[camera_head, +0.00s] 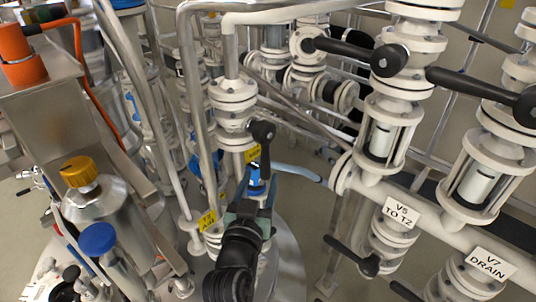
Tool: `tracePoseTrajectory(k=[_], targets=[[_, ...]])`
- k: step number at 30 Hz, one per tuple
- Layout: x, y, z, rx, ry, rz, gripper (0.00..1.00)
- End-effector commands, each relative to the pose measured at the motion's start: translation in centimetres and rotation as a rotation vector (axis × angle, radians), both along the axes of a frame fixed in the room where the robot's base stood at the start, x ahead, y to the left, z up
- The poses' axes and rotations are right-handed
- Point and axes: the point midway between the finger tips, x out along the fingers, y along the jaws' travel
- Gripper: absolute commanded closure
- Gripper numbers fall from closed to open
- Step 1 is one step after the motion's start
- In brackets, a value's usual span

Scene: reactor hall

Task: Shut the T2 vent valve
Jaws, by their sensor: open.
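My gripper (256,190) is low in the middle of the view, at the end of my dark arm, with its fingers pointing up and away. The fingers are apart. A small blue valve part (256,173) shows between or just behind the fingertips; I cannot tell whether they touch it. A black lever with a round knob (262,132) stands upright just above it, beside a yellow tag (252,154) too small to read. No label reading T2 vent is legible, so I cannot confirm that this is the T2 vent valve. The gripper hides the lower part of this valve.
A yellow-tagged pipe (207,220) stands close left of my gripper.

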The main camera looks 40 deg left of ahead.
Motion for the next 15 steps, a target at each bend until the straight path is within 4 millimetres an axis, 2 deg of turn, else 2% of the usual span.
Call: tracePoseTrajectory(k=[6,15], targets=[[3.6,1.9,0.3,0.001,-0.003,-0.002,0.42],[6.8,3.7,0.1,0.001,-0.002,-0.001,0.42]])
